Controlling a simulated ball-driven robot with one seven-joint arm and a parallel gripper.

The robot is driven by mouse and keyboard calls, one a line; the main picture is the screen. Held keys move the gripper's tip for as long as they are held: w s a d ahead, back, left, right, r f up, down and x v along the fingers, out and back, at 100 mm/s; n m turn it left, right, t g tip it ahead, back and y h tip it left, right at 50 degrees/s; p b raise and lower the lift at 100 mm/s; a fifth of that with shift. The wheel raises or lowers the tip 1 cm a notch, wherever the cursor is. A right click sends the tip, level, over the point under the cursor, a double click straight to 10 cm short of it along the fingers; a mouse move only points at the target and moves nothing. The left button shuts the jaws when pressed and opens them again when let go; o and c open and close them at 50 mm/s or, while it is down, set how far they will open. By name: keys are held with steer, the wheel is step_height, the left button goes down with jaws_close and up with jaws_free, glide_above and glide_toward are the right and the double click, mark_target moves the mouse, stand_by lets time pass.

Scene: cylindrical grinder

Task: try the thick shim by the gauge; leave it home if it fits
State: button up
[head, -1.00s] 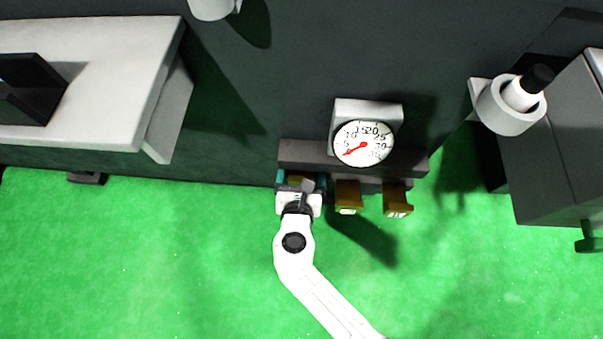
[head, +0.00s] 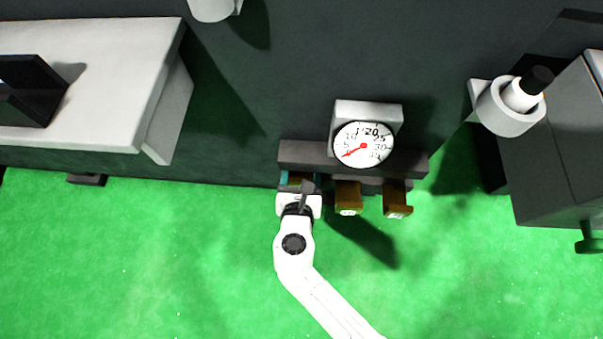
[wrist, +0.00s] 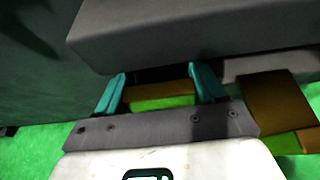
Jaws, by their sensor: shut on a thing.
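The round gauge (head: 363,145) has a white face and a red needle pointing to the low left end of its scale, near the 5. Under it runs a dark grey bar (head: 312,155). Two brown shims hang below the bar, a middle one (head: 348,196) and a right one (head: 397,200). My gripper (wrist: 163,88) is at the left end below the bar, its teal fingers shut on a third brown shim (wrist: 160,97) that shows between them. The arm hides most of this shim in the head view. I cannot read which shim is the thick one.
A pale table-like ledge (head: 90,100) juts out at the left, with a black block on it. A white holder with a black-topped cylinder (head: 512,105) and a grey cabinet (head: 560,150) stand at the right. Green floor is open in front.

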steer(key=s+p, duration=0.2)
steer(key=s, duration=0.2)
steer(key=shift+s+r+p, duration=0.15)
steer(key=shift+s+p, duration=0.25)
steer(key=shift+s+a+f, duration=0.1)
steer(key=shift+s+f, duration=0.1)
steer(key=shift+s, duration=0.1)
steer(key=o, duration=1.4)
steer(key=shift+p+v, duration=2.15)
steer(key=shift+v, duration=3.3)
